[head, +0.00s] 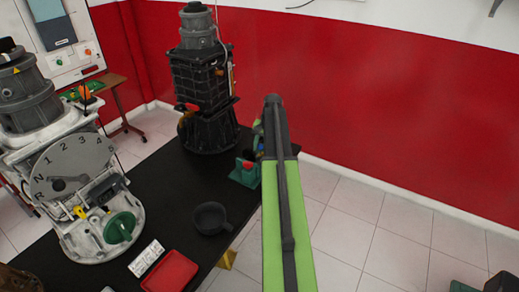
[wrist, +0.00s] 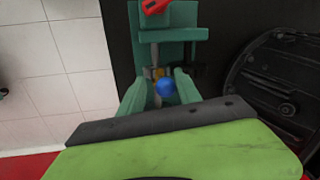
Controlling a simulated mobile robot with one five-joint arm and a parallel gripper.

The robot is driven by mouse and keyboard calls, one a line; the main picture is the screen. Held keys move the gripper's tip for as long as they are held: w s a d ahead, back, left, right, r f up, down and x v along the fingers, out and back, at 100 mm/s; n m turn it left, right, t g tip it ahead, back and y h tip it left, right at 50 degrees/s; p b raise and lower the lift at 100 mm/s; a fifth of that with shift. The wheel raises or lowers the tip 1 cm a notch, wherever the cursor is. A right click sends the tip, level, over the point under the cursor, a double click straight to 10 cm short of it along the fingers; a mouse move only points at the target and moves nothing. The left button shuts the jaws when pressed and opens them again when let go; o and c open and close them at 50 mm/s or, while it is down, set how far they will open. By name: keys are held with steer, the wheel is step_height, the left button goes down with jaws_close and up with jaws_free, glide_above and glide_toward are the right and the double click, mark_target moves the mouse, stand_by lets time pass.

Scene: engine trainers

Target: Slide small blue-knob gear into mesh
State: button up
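A small green gear stand (head: 244,174) sits at the right edge of the black table, with a red knob on it. A small yellowish part lies just beyond the blue knob. Gear teeth and any mesh are too small to tell. My arm reaches over to the stand. My gripper's end (head: 258,135) is mostly hidden behind the arm, and its fingers cannot be made out.
A dark engine trainer (head: 202,80) stands behind the stand. A pale gearbox with a numbered dial (head: 72,165) stands at left. A black bowl (head: 210,218), a red tray (head: 170,272) and a white switch plate (head: 146,258) lie in front. Tiled floor is open at right.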

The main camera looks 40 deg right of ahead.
steer(key=shift+o, duration=0.3)
steer(key=shift+w, duration=0.15)
steer(key=shift+r, duration=0.1)
steer(key=shift+r+p, duration=0.2)
steer(key=shift+p, duration=0.1)
steer(key=s+d+r+p, duration=0.1)
steer(key=s+r+p, duration=0.2)
steer(key=r+p, duration=1.3)
steer(key=shift+d+r, duration=0.15)
steer(key=shift+r, duration=0.1)
